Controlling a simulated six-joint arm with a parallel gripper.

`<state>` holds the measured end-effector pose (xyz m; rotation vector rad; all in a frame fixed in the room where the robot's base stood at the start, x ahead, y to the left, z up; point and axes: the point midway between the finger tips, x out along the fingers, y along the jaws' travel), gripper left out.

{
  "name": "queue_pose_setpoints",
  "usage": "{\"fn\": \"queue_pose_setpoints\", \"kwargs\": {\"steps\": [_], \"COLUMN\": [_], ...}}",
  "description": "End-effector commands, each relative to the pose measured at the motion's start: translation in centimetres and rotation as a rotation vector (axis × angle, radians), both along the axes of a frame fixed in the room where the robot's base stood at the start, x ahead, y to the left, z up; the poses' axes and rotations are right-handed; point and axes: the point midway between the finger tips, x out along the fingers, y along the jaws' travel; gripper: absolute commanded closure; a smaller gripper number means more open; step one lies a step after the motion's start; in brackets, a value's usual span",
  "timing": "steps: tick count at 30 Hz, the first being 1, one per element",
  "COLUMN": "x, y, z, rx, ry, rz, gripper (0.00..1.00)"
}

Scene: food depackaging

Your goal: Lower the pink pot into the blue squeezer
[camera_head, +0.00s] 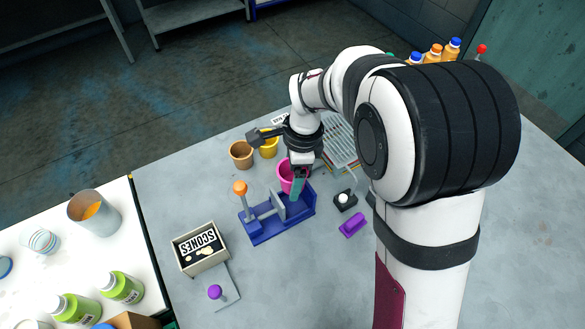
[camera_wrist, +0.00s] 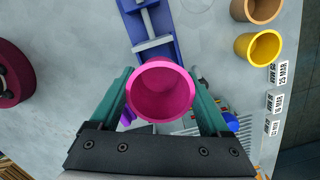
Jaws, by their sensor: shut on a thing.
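The pink pot (camera_head: 284,176) is held at the far right end of the blue squeezer (camera_head: 265,236). In the wrist view the pot (camera_wrist: 160,92) sits between both teal fingers of my gripper (camera_wrist: 162,95), its open mouth facing the camera and empty inside. My gripper (camera_head: 297,186) is shut on the pot in the head view too. The squeezer (camera_wrist: 150,25) extends beyond the pot in the wrist view, with a grey plate and rod inside. The pot's base is hidden, so I cannot tell whether it touches the squeezer.
A brown pot (camera_head: 241,155) and a yellow pot (camera_head: 268,148) stand behind. An orange-knobbed lever (camera_head: 240,188) rises at the squeezer's left. A scones box (camera_head: 201,248) lies front left. A purple block (camera_head: 352,225) and a small dark device (camera_head: 344,201) lie to the right.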

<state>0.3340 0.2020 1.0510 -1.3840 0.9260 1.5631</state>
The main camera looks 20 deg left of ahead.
Motion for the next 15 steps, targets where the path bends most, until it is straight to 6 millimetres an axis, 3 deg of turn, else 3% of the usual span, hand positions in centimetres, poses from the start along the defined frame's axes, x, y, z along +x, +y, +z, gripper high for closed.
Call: {"fn": "queue_pose_setpoints", "kwargs": {"steps": [15], "x": [0.0], "y": [0.0], "z": [-3.6], "rx": [0.0], "ry": [0.001], "rz": [0.0], "gripper": [0.83]}}
